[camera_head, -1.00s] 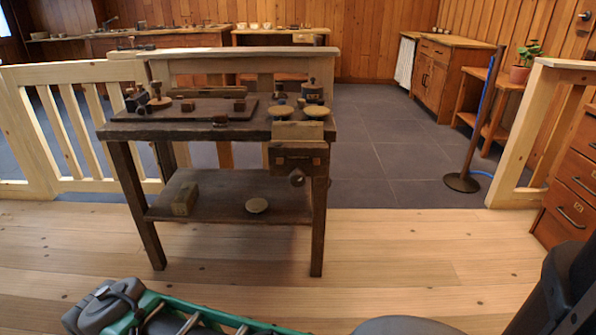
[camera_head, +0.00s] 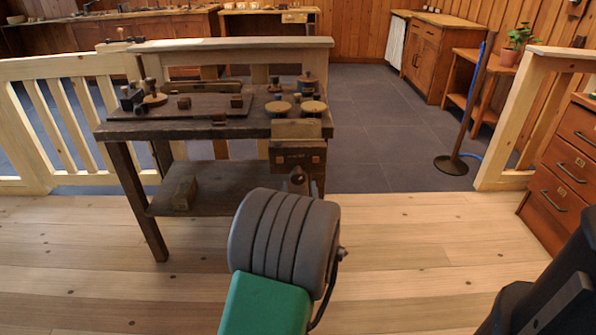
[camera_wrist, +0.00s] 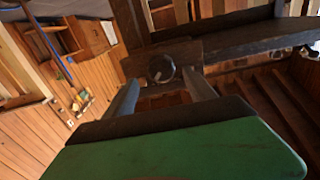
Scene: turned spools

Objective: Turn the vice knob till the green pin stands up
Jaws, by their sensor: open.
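The vice (camera_head: 297,155) hangs at the front right corner of the dark wooden bench, with a pale jaw block (camera_head: 297,129) on top. Its round dark knob (camera_head: 298,180) shows just above my grey wrist in the head view. In the wrist view the knob (camera_wrist: 160,68) has a pale mark on its face and sits in front of the vice plate. My gripper (camera_wrist: 160,77) is open, with one finger to each side of the knob in the picture. I cannot tell whether the fingers reach around it. I cannot make out the green pin in either view.
The bench top (camera_head: 185,130) carries a dark board, small blocks and round discs (camera_head: 313,107). A block (camera_head: 185,192) lies on the lower shelf. A pale fence (camera_head: 80,75) stands behind. A post (camera_head: 452,164) and drawers (camera_head: 560,170) are at right. The floor in front is clear.

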